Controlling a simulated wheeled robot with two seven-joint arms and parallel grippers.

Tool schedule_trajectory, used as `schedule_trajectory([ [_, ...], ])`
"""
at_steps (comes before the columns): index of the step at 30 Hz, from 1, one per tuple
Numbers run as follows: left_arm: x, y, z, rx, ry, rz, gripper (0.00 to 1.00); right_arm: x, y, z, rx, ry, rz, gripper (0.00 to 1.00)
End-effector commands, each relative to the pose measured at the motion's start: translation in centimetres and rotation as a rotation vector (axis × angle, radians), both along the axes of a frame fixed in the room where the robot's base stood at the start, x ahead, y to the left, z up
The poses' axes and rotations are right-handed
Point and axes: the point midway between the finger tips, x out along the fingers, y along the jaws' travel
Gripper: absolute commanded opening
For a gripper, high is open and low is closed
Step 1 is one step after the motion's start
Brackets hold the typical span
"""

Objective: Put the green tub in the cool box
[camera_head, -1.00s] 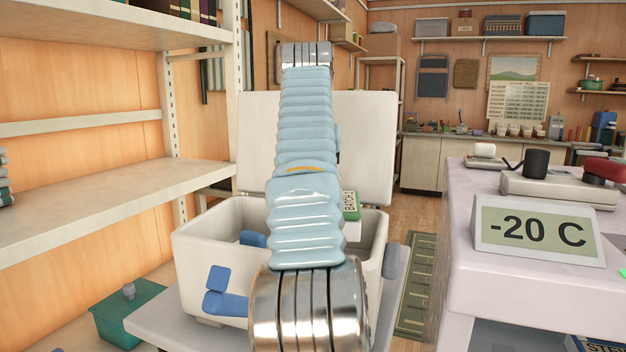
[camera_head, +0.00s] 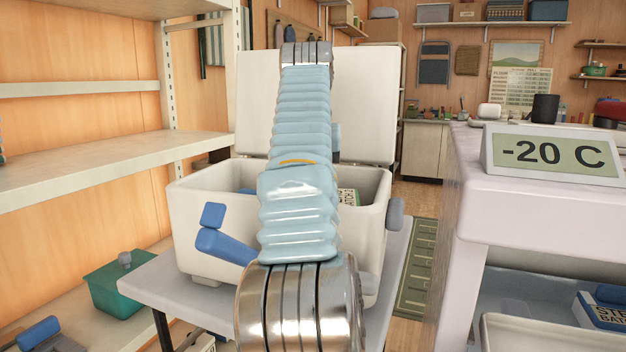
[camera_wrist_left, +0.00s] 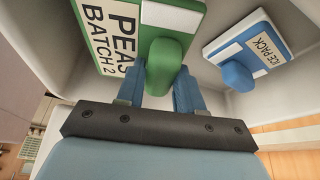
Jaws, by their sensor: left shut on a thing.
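The green tub (camera_wrist_left: 130,40), labelled PEAS BATCH 2, hangs in my left gripper (camera_wrist_left: 160,85), whose blue fingers are shut around its green knob. In the head view the tub (camera_head: 349,197) shows only in part beside my arm, within the opening of the white cool box (camera_head: 205,208). The cool box stands with its lid (camera_head: 365,100) raised behind. My arm hides the gripper and most of the tub there. I cannot tell whether the tub touches the box floor. My right gripper is out of view.
A blue ice pack (camera_wrist_left: 238,60) lies in the cool box, beside the tub. The box rests on a grey stand (camera_head: 158,292). A counter with a -20 C display (camera_head: 548,153) is at right. A teal container (camera_head: 112,285) sits on the low left shelf.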

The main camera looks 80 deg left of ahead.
Motion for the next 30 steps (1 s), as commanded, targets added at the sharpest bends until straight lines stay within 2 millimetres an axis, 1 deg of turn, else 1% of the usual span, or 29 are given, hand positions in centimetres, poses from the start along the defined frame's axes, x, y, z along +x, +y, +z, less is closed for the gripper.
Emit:
schedule_trajectory([
  [8, 0.0, 0.0, 0.0, 0.002, -0.001, 0.0, 0.0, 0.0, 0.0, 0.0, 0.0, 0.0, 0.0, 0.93],
  [28, 0.0, 0.0, -0.9, 0.002, -0.001, 0.0, 0.0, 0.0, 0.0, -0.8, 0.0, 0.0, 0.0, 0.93],
  [29, 0.0, 0.0, -0.9, 0.002, -0.001, 0.0, 0.39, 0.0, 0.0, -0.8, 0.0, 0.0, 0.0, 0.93],
  [30, 0.0, 0.0, -0.8, 0.002, -0.001, 0.0, 0.46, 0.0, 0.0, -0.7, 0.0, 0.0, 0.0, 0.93],
])
